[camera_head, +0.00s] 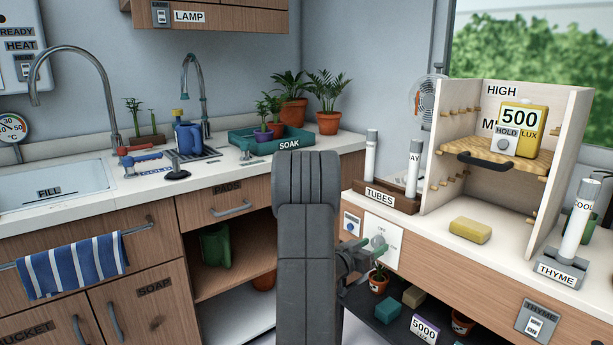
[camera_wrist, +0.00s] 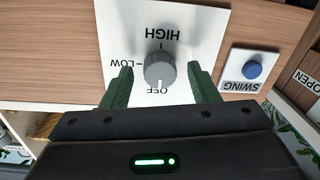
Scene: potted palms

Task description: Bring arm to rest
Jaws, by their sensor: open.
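My arm (camera_head: 307,240) stands upright in the middle of the head view and hides part of the counter front behind it. My gripper (camera_head: 358,257) is at the panel on the right cabinet front. In the wrist view my gripper (camera_wrist: 159,72) is open, with one dark green finger on each side of a grey round knob (camera_wrist: 160,66). There are gaps between the fingers and the knob. The knob's white mark points to OFF. The knob sits on a white plate (camera_wrist: 190,25) marked LOW, HIGH and OFF.
A blue SWING button (camera_wrist: 253,70) is beside the knob plate. Above are the tubes rack (camera_head: 380,197), a wooden shelf unit (camera_head: 548,150), a yellow sponge (camera_head: 470,230) and the thyme stand (camera_head: 560,268). Below, a dark shelf (camera_head: 385,335) holds pots and blocks. The sink counter (camera_head: 60,215) is left.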

